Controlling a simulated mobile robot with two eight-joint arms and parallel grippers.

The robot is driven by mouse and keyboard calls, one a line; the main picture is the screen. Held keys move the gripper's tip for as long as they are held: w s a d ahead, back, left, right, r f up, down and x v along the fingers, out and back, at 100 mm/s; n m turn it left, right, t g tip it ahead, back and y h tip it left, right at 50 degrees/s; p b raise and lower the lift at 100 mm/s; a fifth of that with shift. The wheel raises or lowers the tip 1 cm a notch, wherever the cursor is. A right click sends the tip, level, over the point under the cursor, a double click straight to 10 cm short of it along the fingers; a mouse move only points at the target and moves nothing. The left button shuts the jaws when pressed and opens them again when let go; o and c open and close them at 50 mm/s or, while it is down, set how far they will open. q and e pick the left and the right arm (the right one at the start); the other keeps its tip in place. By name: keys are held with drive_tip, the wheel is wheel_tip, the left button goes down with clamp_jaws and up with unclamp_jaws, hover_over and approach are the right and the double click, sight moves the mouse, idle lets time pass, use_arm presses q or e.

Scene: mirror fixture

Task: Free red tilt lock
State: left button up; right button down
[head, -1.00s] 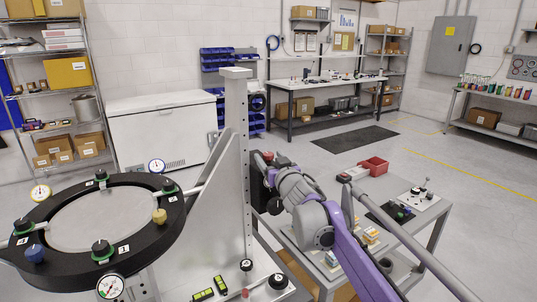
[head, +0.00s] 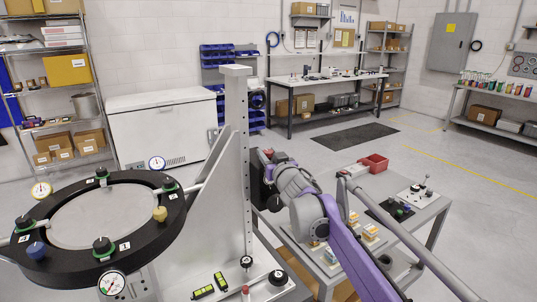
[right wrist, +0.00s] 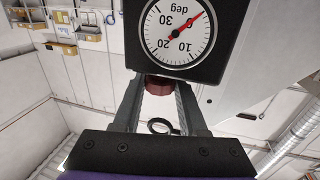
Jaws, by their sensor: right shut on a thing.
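The mirror fixture is a black ring (head: 164,229) with several knobs and dials, mounted beside a grey upright post (head: 236,120). In the right wrist view, the dark red tilt lock knob (right wrist: 160,84) sits just below a black block with a degree dial (right wrist: 180,30), whose red needle points near 0. My right gripper (right wrist: 160,97) is shut on the red knob, with one finger at each side. In the head view my right gripper (head: 264,168) is at the right side of the post, and its fingertips are mostly hidden. My left gripper is not in view.
Two yellow-green levels (head: 203,292) and black knobs are on the fixture base. A white chest (head: 160,125) stands behind.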

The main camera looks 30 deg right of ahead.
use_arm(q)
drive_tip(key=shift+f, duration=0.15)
